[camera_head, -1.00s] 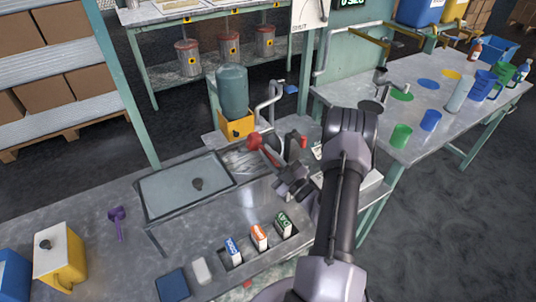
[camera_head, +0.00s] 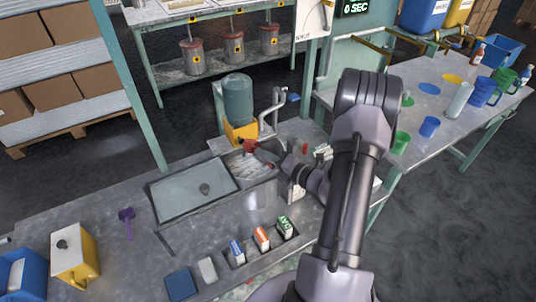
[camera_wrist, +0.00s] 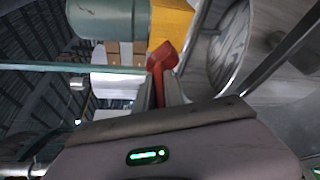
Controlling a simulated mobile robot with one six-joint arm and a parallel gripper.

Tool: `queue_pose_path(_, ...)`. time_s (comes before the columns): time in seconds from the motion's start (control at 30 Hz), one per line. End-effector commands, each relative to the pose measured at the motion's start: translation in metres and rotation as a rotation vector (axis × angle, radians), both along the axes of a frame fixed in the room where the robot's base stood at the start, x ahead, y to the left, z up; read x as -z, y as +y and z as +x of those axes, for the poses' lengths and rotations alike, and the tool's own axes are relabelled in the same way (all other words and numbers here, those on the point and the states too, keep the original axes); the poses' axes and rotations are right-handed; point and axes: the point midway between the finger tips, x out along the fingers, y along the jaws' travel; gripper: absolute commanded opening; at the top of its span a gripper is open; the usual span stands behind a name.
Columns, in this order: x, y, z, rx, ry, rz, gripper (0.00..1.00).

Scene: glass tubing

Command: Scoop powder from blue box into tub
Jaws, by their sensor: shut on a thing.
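My gripper (camera_head: 280,163) is shut on a red scoop (camera_head: 250,146), also seen in the wrist view (camera_wrist: 159,62). My arm hides part of the bench to the right.
A yellow container (camera_head: 78,256) and a purple scoop (camera_head: 126,215) are at left. Several small cartons (camera_head: 262,238) stand in front. The right table holds cups and bottles.

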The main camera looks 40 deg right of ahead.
Motion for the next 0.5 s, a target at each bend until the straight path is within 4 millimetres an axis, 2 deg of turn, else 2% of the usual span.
queue_pose_path(0.1,-0.001,0.005,0.001,-0.002,0.069,-0.285,0.0)
queue_pose_path(0.27,0.006,0.007,0.002,-0.001,0.14,-0.577,0.0)
queue_pose_path(0.5,-0.018,0.006,0.001,-0.001,0.146,-0.605,0.0)
